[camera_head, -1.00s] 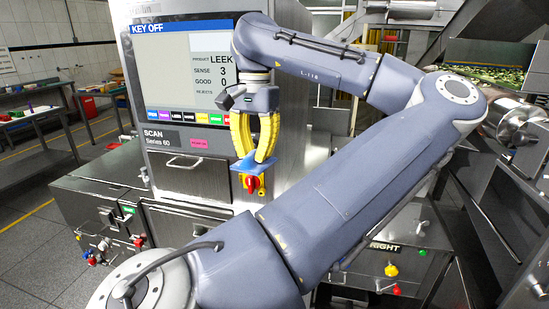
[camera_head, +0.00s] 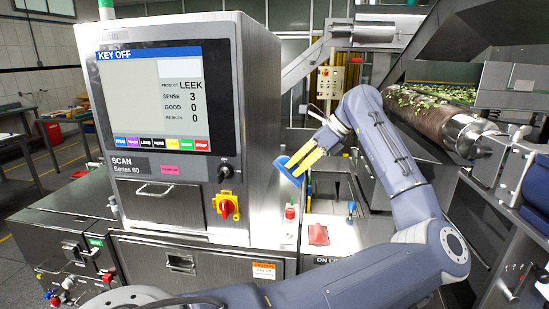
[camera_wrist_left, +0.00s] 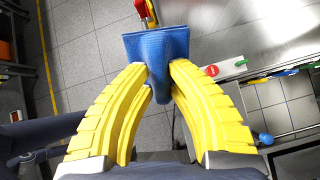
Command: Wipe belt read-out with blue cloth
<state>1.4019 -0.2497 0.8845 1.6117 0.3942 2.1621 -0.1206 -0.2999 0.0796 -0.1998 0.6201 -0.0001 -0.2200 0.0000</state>
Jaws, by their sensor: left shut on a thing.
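A large screen (camera_head: 130,90) reading KEY OFF, LEEK, SENSE 3, GOOD 0 faces me on the cabinet. I cannot tell which display is the belt read-out. My right gripper is not in view.
A red-and-yellow rotary switch (camera_head: 227,205) and a black knob (camera_head: 224,172) stick out of the cabinet (camera_head: 262,85). A conveyor with green produce (camera_head: 430,97) is at the right. A beige control box (camera_head: 330,77) stands behind.

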